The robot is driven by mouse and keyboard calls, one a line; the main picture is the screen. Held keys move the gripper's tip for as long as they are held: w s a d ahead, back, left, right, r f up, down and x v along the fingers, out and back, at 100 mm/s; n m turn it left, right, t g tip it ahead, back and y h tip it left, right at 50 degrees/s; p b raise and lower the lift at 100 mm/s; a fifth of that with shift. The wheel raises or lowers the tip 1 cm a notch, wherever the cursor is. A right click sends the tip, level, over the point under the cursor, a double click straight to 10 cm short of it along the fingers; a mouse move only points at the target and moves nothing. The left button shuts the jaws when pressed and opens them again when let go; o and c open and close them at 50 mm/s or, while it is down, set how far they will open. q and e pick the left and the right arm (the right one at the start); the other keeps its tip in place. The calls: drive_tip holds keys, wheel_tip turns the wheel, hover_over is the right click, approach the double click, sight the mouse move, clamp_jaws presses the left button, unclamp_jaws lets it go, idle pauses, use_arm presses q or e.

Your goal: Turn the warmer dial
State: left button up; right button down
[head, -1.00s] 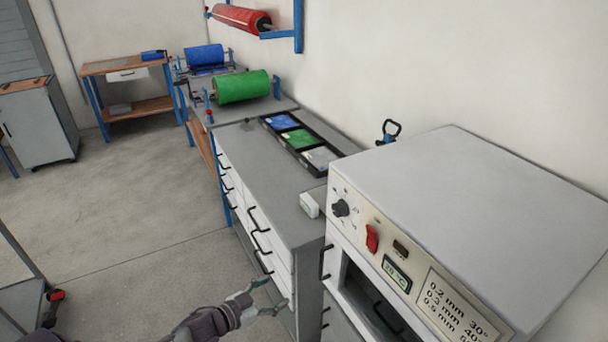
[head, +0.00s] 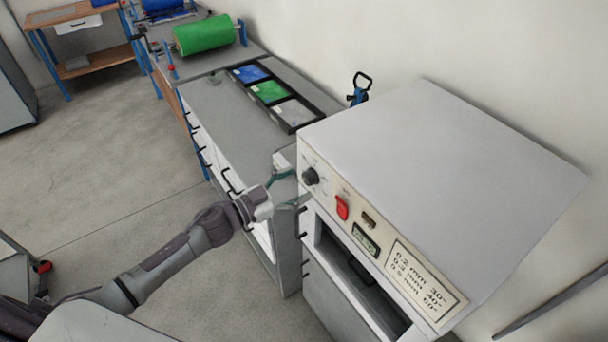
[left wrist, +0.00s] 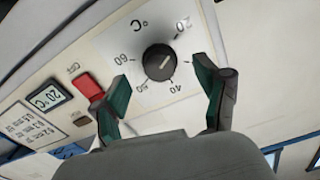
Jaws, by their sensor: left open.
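The warmer (head: 440,180) is a large light-grey box at the right, with a cream control panel on its front. Its dial (head: 311,176) is a dark round knob at the panel's left end. In the left wrist view the dial (left wrist: 160,62) sits amid temperature marks, its light pointer line towards the upper right. My left gripper (head: 285,188) is open in front of the panel, just left of the dial. In the left wrist view its green-padded fingers (left wrist: 163,90) stand either side of the dial, apart from it. My right gripper is not in view.
A red switch (head: 342,207) and a display (head: 365,240), reading 20 °C in the wrist view, sit beside the dial. A drawer bench (head: 205,115) with a tray of coloured sheets (head: 290,119) stands behind. Open floor lies left.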

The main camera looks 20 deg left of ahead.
use_arm(q)
drive_tip(key=shift+w+d+r, duration=0.1)
drive_tip(key=shift+w+d, duration=0.4)
drive_tip(key=shift+w, duration=0.05)
drive_tip(key=shift+w+d, duration=0.4)
drive_tip(key=shift+w, duration=0.15)
drive_tip(key=shift+c, duration=0.2)
drive_tip(key=shift+c, duration=1.2)
drive_tip(key=c, duration=0.9)
drive_tip(key=shift+m, duration=0.3)
